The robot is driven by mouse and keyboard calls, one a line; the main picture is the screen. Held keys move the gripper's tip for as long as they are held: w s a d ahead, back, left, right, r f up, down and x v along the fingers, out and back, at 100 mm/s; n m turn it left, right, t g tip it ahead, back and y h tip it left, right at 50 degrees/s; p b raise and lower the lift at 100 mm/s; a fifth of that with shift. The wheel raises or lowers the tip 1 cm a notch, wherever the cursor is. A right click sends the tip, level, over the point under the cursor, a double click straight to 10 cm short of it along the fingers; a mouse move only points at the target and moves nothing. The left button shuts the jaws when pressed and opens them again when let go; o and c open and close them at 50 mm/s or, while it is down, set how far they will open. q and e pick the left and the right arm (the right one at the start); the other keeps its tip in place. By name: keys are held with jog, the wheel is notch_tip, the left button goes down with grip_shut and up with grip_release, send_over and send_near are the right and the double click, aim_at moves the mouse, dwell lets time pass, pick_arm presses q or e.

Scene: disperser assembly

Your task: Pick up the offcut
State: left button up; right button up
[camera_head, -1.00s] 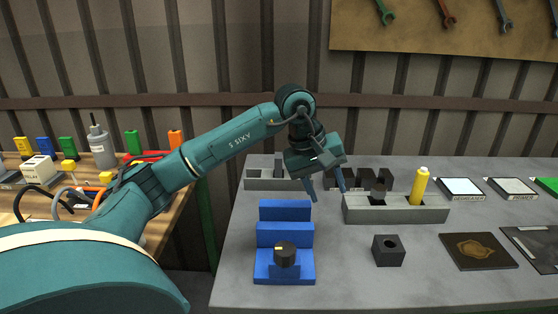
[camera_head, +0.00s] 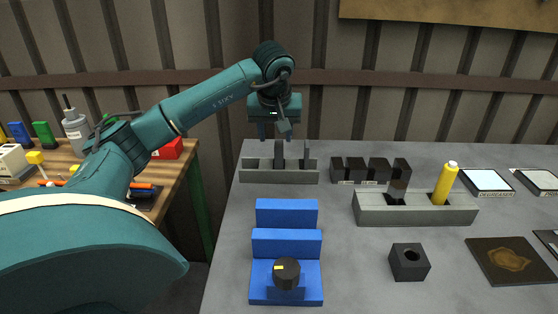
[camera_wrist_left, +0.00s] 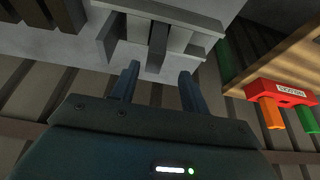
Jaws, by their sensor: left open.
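A grey slotted holder (camera_head: 262,177) stands at the back left of the grey table, with thin dark upright pieces in it, one near the middle (camera_head: 280,155) and one at the right (camera_head: 307,152). I cannot tell for certain which piece is the offcut. My left gripper (camera_head: 273,134) is open and empty, fingers down, above and behind the holder's middle. In the left wrist view the open fingers (camera_wrist_left: 160,88) are apart, and a flat grey piece (camera_wrist_left: 158,45) stands in the holder (camera_wrist_left: 185,37) beyond the gap between them. My right gripper is out of view.
Dark blocks (camera_head: 360,169) stand right of the holder. A longer grey tray (camera_head: 420,211) holds a yellow bottle (camera_head: 445,184) and a dark piece. A blue stepped fixture (camera_head: 286,243) with a black knob and a black holed block (camera_head: 409,262) are nearer the front.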

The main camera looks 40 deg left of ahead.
aim_at(279, 143)
pick_arm(q)
jog(key=shift+d+x, duration=0.2)
jog(key=shift+x, duration=1.35)
jog(key=shift+d+x, duration=0.2)
jog(key=shift+x, duration=1.4)
jog(key=shift+w, duration=0.15)
jog(key=shift+c, duration=0.2)
grip_shut()
jog(key=shift+r, duration=0.1)
